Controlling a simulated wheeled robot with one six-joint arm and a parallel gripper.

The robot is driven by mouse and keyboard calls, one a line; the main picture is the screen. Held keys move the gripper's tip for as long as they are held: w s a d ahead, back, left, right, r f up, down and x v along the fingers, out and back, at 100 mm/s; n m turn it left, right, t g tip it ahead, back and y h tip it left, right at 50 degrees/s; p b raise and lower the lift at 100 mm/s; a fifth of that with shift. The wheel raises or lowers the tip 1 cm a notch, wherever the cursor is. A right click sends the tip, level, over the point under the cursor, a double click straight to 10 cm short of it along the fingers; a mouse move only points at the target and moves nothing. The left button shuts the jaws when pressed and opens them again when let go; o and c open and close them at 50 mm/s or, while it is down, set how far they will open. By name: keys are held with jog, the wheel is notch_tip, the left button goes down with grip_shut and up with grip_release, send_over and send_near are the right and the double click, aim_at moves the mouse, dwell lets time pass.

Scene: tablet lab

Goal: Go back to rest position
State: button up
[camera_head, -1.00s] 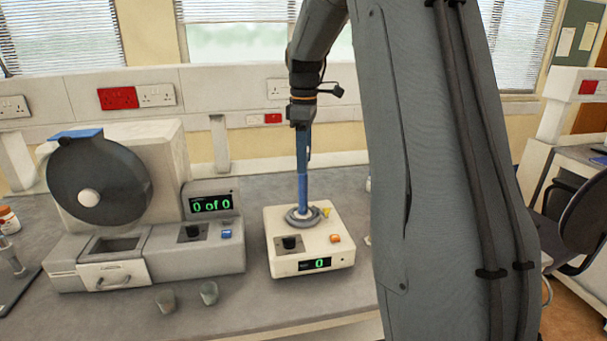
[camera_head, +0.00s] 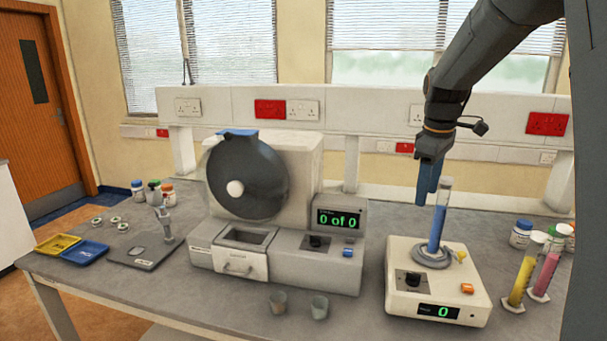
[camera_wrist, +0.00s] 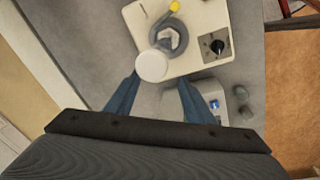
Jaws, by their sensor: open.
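My gripper (camera_head: 427,192) has blue fingers pointing down and is open and empty. In the head view it hangs left of the upper part of a capped tube of blue liquid (camera_head: 437,228). The tube stands upright in the grey ring on a white device (camera_head: 408,302) whose display reads 0. In the wrist view, the white cap (camera_wrist: 152,66) shows just beyond my spread fingers (camera_wrist: 160,97), not between them. The device (camera_wrist: 137,15) lies beyond it. The ring is partly hidden by the cap there.
A grey machine (camera_head: 290,262) reading "0 of 0" stands left of the device, with two small cups (camera_head: 319,306) in front. Yellow (camera_head: 518,280) and pink (camera_head: 547,276) tubes and bottles (camera_head: 521,233) stand right. Trays (camera_head: 83,254) lie far left. Bench (camera_head: 190,310) front is mostly clear.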

jog(key=s+a+f+m, duration=0.3)
jog(key=s+f, duration=0.3)
jog(key=s, duration=0.2)
jog(key=s+a+f+m+b, duration=0.1)
jog(key=s+a+f+m, duration=0.2)
jog(key=s+a+f, duration=0.3)
jog(key=s+a+f+m, duration=0.2)
jog(key=s+a+f, duration=0.2)
jog(key=s, duration=0.6)
jog(key=shift+s+a+f+m+y, duration=0.15)
jog(key=shift+s+a+f+m, duration=0.05)
jog(key=shift+f, duration=0.5)
jog(key=shift+s+a+f+m+y, duration=0.15)
jog(key=shift+s+f+m, duration=0.05)
jog(key=shift+f, duration=0.45)
